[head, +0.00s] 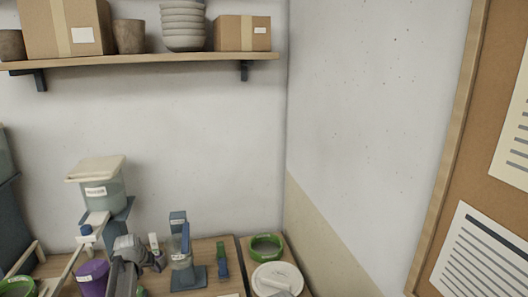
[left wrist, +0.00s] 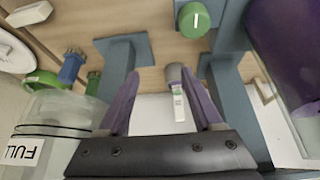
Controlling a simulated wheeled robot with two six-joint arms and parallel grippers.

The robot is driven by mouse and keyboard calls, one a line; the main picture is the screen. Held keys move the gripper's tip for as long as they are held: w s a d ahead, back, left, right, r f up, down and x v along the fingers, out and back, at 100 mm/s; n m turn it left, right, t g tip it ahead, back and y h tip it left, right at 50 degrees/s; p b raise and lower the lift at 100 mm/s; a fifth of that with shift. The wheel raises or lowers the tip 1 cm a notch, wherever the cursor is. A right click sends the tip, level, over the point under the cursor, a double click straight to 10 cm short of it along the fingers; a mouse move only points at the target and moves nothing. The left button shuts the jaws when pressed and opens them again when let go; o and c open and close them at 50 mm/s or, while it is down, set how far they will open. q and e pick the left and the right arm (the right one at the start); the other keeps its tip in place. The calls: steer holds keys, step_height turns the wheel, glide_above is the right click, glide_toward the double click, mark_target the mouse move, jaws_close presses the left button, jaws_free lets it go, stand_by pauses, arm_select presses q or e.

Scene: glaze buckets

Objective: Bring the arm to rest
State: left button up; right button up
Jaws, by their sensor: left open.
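My left gripper (head: 152,260) is low in the head view, near a blue stand (head: 187,277) that holds a small clear container. In the left wrist view its two fingers (left wrist: 160,92) are apart. A clear bucket labelled FULL (left wrist: 45,120) is at the left of that view, and a purple bucket (left wrist: 290,50) at the right. The purple bucket (head: 92,280) also shows in the head view. My right gripper is not in view.
A lidded bucket (head: 103,190) sits on a raised stand at left. A green ring (head: 265,240) and a white round lid (head: 270,271) lie by the corner. Green and blue clamp-like pieces (head: 222,265) stand nearby. A shelf (head: 140,62) with boxes and bowls hangs above.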

arm_select(q)
steer(key=s+d+f+m+g, duration=0.1)
steer(key=s+d+m+g, duration=0.2)
steer(key=s+d, duration=1.1)
steer(key=s+d+f+m+g, duration=0.1)
steer(key=s+d+m+g, duration=0.2)
steer(key=s+d, duration=1.2)
steer(key=d, duration=0.5)
steer(key=shift+d+f+y, duration=0.2)
steer(key=shift+d+y, duration=0.05)
steer(key=shift+y, duration=0.05)
steer(key=shift+s, duration=0.1)
